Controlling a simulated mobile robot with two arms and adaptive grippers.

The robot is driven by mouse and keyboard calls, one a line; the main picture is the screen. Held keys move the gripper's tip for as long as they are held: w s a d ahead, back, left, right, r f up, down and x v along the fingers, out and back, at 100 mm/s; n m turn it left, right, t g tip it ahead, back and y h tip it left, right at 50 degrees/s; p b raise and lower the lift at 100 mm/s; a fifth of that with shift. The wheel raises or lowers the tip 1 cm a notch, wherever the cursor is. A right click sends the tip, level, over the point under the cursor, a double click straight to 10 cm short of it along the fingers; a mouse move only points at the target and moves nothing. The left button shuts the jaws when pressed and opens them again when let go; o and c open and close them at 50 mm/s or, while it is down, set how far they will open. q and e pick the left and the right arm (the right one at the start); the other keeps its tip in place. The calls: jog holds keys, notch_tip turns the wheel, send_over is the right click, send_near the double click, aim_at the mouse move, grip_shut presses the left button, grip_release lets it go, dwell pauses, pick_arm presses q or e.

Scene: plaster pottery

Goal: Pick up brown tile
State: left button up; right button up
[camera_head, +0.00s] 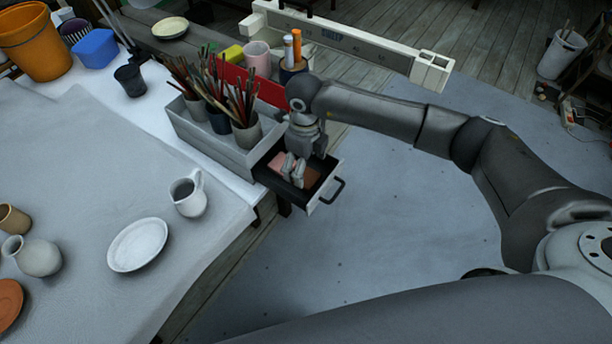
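The open drawer (325,196) juts from the table edge below the grey brush box. In it lie a pinkish tile (280,160) on the left and a brown tile (312,178) on the right, both partly hidden by my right gripper. My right gripper (293,170) points down into the drawer between the two tiles. Its fingers are close together, and I cannot tell whether they touch a tile or are open. My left gripper is out of view.
The grey box (215,148) with cups of brushes stands just left of the drawer. A white jug (188,194) and a white plate (138,245) are on the table. The drawer handle (330,190) sticks out toward the right. The floor right of it is clear.

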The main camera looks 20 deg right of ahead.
aim_at(305, 176)
notch_tip(305, 176, down, 4)
jog(key=shift+w+f+p, duration=0.1)
jog(key=shift+f+p, duration=0.1)
jog(key=shift+p, duration=0.25)
jog(key=shift+c, duration=0.3)
jog(key=c, duration=1.1)
jog(key=shift+r, duration=0.15)
